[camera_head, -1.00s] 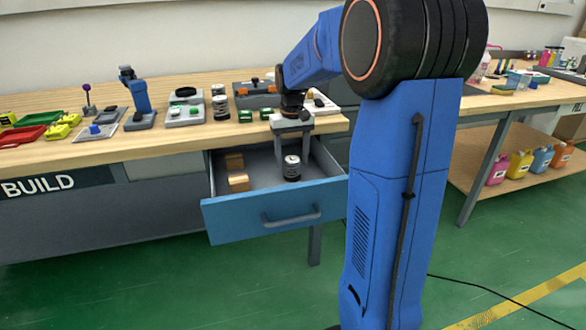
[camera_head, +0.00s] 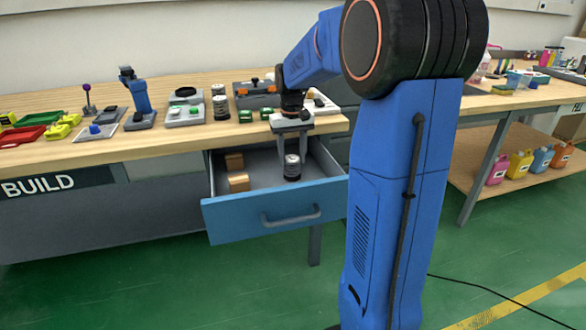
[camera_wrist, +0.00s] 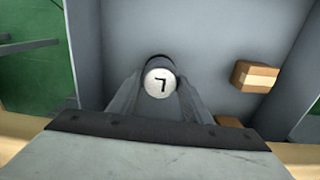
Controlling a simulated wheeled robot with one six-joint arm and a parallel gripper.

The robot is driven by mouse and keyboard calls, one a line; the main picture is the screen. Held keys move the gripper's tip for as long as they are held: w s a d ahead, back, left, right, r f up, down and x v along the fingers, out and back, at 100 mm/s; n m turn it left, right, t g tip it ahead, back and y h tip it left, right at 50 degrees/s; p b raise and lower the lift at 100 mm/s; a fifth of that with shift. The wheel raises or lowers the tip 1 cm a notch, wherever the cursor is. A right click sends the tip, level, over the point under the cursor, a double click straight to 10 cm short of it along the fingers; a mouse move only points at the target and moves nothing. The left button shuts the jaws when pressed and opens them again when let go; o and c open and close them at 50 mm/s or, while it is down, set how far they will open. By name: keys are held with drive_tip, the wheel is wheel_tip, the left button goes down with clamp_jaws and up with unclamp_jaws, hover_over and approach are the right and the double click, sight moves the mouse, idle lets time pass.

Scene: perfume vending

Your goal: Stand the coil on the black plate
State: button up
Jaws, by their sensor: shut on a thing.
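The coil, a small upright cylinder (camera_head: 292,168) with dark and pale bands, stands in the open drawer; I take it to be the coil. In the wrist view its round white top (camera_wrist: 159,83) bears a black mark like a 7. My gripper (camera_head: 291,153) reaches down into the drawer and is shut on it. The fingers show on either side of it in the wrist view. The coil's lower end is at or close to the drawer floor. I cannot single out the black plate among the small items on the bench.
The blue-fronted drawer (camera_head: 272,212) is open below the wooden bench (camera_head: 60,146). Two small brown boxes (camera_head: 238,182) lie in its left part. A similar banded cylinder (camera_head: 221,107) stands on the bench, among trays and devices. The bench edge overhangs the drawer's back.

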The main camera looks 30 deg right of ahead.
sight(292, 158)
drive_tip(key=shift+r, duration=2.4)
